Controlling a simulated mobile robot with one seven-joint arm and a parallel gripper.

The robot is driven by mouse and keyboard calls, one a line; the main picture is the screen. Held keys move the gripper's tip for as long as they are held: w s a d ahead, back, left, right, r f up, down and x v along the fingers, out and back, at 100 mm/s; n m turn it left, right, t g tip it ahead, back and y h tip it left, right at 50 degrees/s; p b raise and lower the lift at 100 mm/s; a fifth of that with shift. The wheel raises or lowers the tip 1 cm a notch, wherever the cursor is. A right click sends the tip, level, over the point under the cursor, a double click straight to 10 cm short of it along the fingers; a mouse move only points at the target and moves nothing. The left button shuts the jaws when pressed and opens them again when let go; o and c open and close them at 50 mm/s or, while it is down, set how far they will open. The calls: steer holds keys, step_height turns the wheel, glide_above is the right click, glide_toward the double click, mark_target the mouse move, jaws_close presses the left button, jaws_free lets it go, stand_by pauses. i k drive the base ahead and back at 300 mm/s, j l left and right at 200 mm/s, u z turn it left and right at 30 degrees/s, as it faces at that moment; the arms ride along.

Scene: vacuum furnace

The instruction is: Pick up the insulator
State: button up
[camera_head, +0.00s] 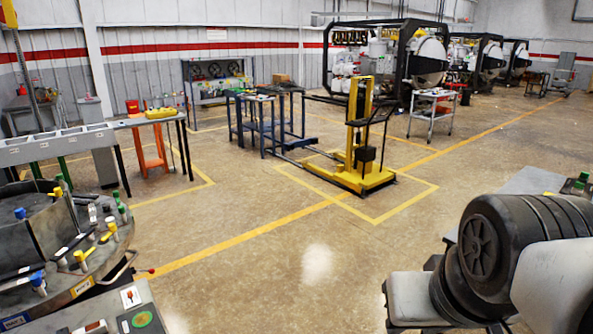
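I cannot pick out the insulator for certain in this view. Several small parts with yellow, green, blue and white tops stand on a round dark metal fixture (88,265) at the lower left, too small to tell apart. Black and pale grey links of my arm fill the lower right corner. My gripper's fingers do not show, so its state and anything in it are hidden.
A yellow lifter (365,170) stands mid-floor, beside blue tables (262,98). A long grey bench (60,145) is at the left. A white cart (432,97) and black-framed furnaces (410,50) stand behind. The central floor (290,250) is clear.

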mark_target(106, 206)
steer(key=i+l, duration=0.15)
steer(key=i, duration=0.55)
steer(key=i+l, duration=0.15)
steer(key=i, duration=0.6)
steer(key=i+u, duration=0.45)
steer(key=i, duration=0.25)
steer(key=i+l+u, duration=0.1)
steer(key=i+u, duration=0.35)
steer(key=i, duration=0.25)
steer(key=i+u, duration=0.25)
steer(key=i, duration=0.55)
steer(key=i+u, duration=0.2)
steer(key=i, duration=0.6)
steer(key=i+u, duration=0.25)
steer(key=i, duration=0.2)
steer(key=i+l+u, duration=0.25)
steer(key=i, duration=0.2)
steer(key=i+l+u, duration=0.1)
steer(key=i+u, duration=0.2)
steer(key=i, duration=0.15)
steer(key=i+j+u, duration=0.15)
steer(key=i+u, duration=0.25)
steer(key=i+j+u, duration=0.1)
steer(key=u, duration=0.3)
steer(key=i+u, duration=0.35)
steer(key=i+l, duration=0.05)
